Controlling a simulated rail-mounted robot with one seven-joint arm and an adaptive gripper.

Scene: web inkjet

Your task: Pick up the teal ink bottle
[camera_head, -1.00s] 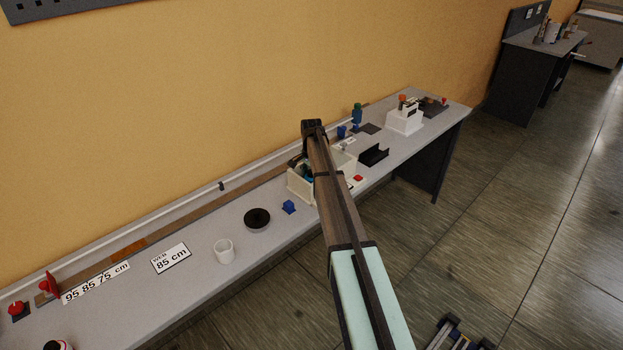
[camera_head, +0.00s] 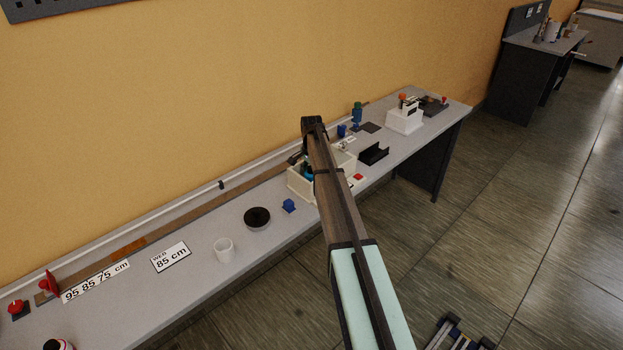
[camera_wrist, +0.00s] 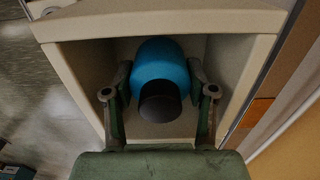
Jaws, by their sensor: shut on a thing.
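The teal ink bottle (camera_wrist: 160,66) with a dark cap (camera_wrist: 160,103) is between the two fingers of my gripper (camera_wrist: 160,80) in the wrist view. The fingers are shut on its sides. The bottle is inside a cream-walled box (camera_wrist: 62,80), with walls around it; I cannot tell whether it touches the box floor. In the head view, a small teal part of the bottle (camera_head: 308,173) shows in the box (camera_head: 301,188) on the bench, partly hidden by my arm. My fingers are mostly hidden there.
A black tray (camera_head: 373,154), a blue-green bottle (camera_head: 357,114) and a white machine (camera_head: 404,120) are to the right. The wall runs behind the bench.

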